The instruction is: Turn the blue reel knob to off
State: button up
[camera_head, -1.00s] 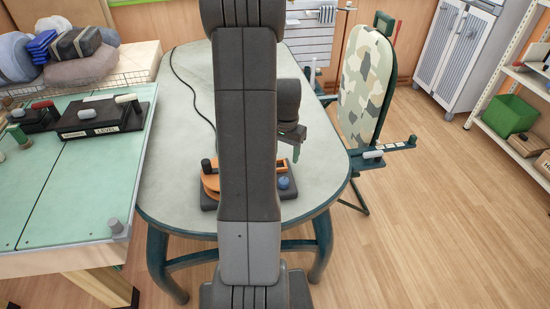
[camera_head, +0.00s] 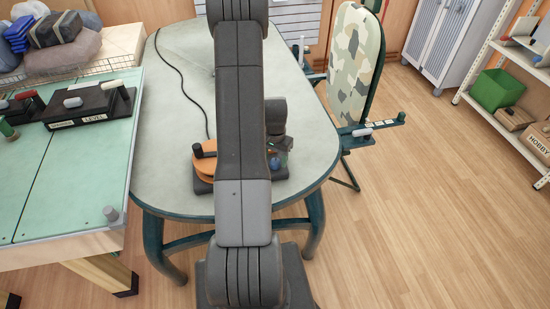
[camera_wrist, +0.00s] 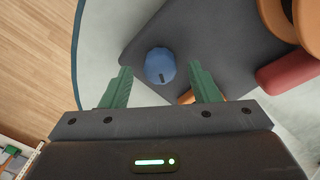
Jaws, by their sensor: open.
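The blue knob (camera_wrist: 160,66) is a small round knob with a dark mark on its rim, on a dark base plate (camera_wrist: 215,40). In the head view the blue knob (camera_head: 274,163) shows just right of my arm, on the base beside the orange reel (camera_head: 204,166). My gripper (camera_wrist: 163,82) is open with its green fingers on either side of the knob, apart from it in the wrist picture. I cannot tell how far above the knob the fingertips are. In the head view my arm hides part of the reel and base.
The reel stands on a pale round-cornered table (camera_head: 185,100) with a dark cable (camera_head: 183,75) running back. A green-topped bench (camera_head: 80,170) with a lever box (camera_head: 95,108) is at left. A camouflage-patterned board (camera_head: 353,65) stands behind right. The tabletop right of the reel is clear.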

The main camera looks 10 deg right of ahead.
jog(key=shift+f, duration=0.6)
jog(key=shift+c, duration=0.5)
jog(key=c, duration=0.9)
